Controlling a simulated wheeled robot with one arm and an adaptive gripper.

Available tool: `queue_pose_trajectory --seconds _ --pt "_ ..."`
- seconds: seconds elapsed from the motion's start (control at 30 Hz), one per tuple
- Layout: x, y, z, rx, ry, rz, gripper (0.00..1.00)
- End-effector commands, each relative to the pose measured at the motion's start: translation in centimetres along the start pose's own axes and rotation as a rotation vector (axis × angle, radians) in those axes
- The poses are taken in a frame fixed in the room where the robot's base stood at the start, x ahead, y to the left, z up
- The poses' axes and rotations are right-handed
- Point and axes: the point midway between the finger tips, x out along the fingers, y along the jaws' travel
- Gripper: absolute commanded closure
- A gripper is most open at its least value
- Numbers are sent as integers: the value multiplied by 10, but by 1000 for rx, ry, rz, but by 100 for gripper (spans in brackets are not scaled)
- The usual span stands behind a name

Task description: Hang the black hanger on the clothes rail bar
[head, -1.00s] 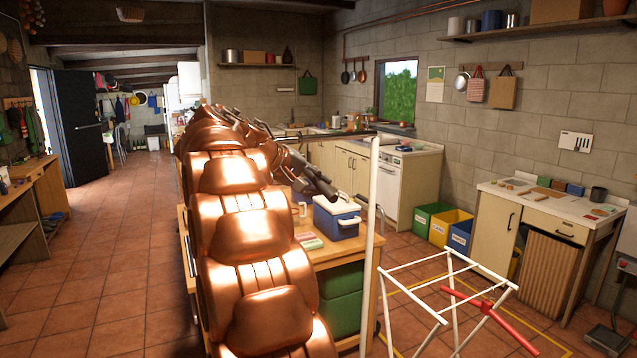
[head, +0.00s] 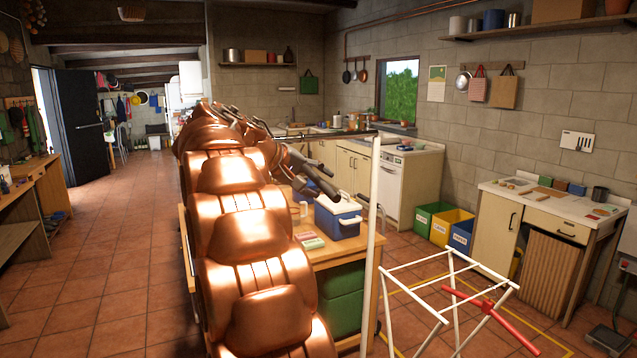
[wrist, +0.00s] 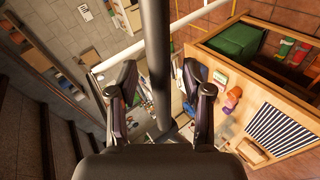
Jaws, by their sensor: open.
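The clothes rail has a white upright post (head: 371,220) and a dark horizontal bar (head: 345,134) at its top in the head view. In the wrist view the dark bar (wrist: 156,60) runs down the middle, close to the camera. My gripper (head: 330,187) is below the bar in the head view, with its fingers spread. In the wrist view my gripper (wrist: 162,92) is open, one dark finger on each side of the bar's line. I cannot make out the black hanger in either view; the copper arm hides part of the bar.
A wooden table (head: 325,260) with a blue cooler (head: 337,217) stands beyond my arm. A white folding rack (head: 445,270) with a red part stands at the right front. Colored bins (head: 452,229) stand by the back wall. The tiled floor at left is open.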

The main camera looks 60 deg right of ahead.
Motion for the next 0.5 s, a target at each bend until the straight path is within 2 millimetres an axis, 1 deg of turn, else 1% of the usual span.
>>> queue_pose_trajectory --seconds 0.17,0.3,0.5 --pt "-27 0 0 0 1 1 50" --pt "-56 0 -1 2 5 2 50" --pt "-90 0 -1 1 3 0 50"
